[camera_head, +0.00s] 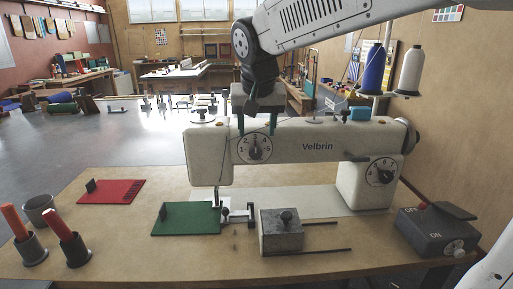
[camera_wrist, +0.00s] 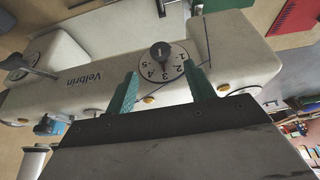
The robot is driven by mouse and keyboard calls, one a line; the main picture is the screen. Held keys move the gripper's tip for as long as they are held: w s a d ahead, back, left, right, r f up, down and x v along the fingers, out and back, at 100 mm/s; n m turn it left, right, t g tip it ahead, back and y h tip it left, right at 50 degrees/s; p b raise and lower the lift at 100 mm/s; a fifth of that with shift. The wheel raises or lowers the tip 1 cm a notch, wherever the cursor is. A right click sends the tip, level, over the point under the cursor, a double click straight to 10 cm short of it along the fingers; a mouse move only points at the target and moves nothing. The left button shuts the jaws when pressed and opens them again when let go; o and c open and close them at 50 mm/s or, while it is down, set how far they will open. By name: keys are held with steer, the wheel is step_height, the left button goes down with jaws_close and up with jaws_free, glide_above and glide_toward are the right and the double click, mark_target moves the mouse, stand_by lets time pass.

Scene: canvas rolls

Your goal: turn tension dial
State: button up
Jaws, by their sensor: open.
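A white sewing machine marked Velbrin (camera_head: 317,146) stands on the wooden table. A round numbered dial (camera_head: 254,148) with a dark knob is on the left of its front; it also shows in the wrist view (camera_wrist: 172,72). The knob's white mark seems to point up near 3, but is too small to be sure. A second numbered dial (camera_head: 381,172) is lower on the right column. My gripper (camera_head: 256,127) is open and empty, pointing down at the dial's upper edge. In the wrist view its green fingers (camera_wrist: 161,82) are spread to either side, with the knob between and just beyond their tips.
In front lie a green plate (camera_head: 186,219), a metal block (camera_head: 281,231) and a grey switch box (camera_head: 435,232). A red plate (camera_head: 110,191) and cups with red sticks (camera_head: 68,240) are at left.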

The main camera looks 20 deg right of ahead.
mark_target(255, 147)
steer(key=x, duration=0.7)
steer(key=shift+w+f, duration=0.25)
steer(key=c, duration=1)
